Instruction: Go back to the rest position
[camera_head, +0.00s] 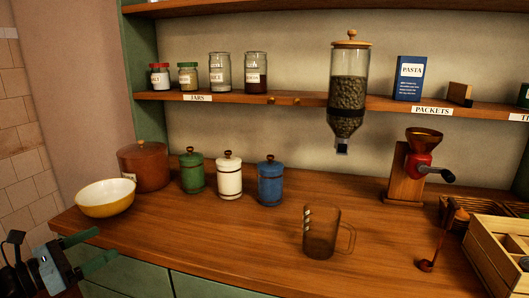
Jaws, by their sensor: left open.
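My left gripper (89,251) is at the lower left, by the front left edge of the wooden counter (230,240). Its two green-grey fingers are spread apart, with nothing seen between them. It is in front of and below the yellow bowl (105,198), apart from it. My right gripper is not in this view.
A brown glass mug (320,238) stands near the counter's front middle. Green, white (229,177) and blue canisters and a brown pot (144,168) stand behind. A grinder (410,170) and wooden crate (495,250) are at right. A bean dispenser (347,95) hangs from the shelf.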

